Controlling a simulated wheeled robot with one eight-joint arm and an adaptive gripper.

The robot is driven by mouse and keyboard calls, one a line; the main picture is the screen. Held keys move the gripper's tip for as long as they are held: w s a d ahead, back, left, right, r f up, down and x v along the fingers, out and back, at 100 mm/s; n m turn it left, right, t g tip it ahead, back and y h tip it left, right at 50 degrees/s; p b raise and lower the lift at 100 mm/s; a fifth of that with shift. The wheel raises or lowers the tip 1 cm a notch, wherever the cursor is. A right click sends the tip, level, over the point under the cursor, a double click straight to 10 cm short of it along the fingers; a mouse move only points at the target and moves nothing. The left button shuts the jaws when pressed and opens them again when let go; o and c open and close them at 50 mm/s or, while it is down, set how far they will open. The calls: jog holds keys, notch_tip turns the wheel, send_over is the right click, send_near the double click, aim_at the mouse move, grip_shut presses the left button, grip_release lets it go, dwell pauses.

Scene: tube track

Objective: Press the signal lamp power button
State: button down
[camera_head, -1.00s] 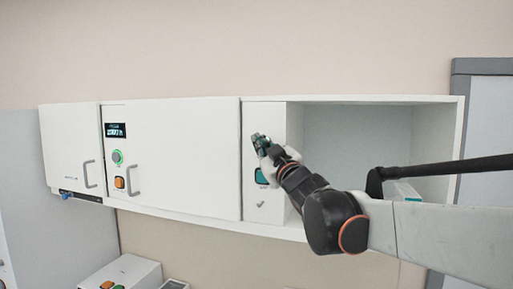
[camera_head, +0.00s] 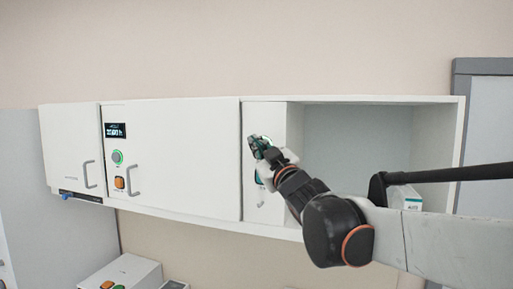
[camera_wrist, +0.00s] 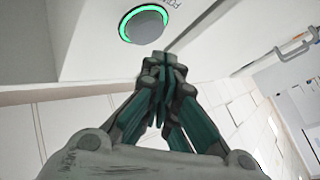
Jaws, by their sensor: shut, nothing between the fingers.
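My gripper (camera_head: 257,146) is shut and empty in front of the narrow white panel (camera_head: 262,207) left of the open shelf. In the wrist view the shut fingertips (camera_wrist: 160,60) point up toward a round grey button (camera_wrist: 145,24) with a lit green ring, on a white face. The button sits just above and slightly left of the tips; whether they touch cannot be told. The printing beside the button is partly cut off at the frame edge. In the head view my gripper hides most of this button, with a bit of green glow showing.
A wide white cabinet door (camera_head: 190,160) with a handle (camera_head: 133,180) is to the left. Beside it are a small display (camera_head: 115,130), another green-ringed button (camera_head: 117,157) and an orange button (camera_head: 119,183). The open shelf (camera_head: 355,135) holds a white box (camera_head: 404,197).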

jog(key=s, duration=0.1)
jog(key=s+a, duration=0.1)
jog(key=s, duration=0.3)
jog(key=shift+s+a+p, duration=0.1)
jog(key=shift+a+p, duration=0.25)
jog(key=shift+a, duration=0.05)
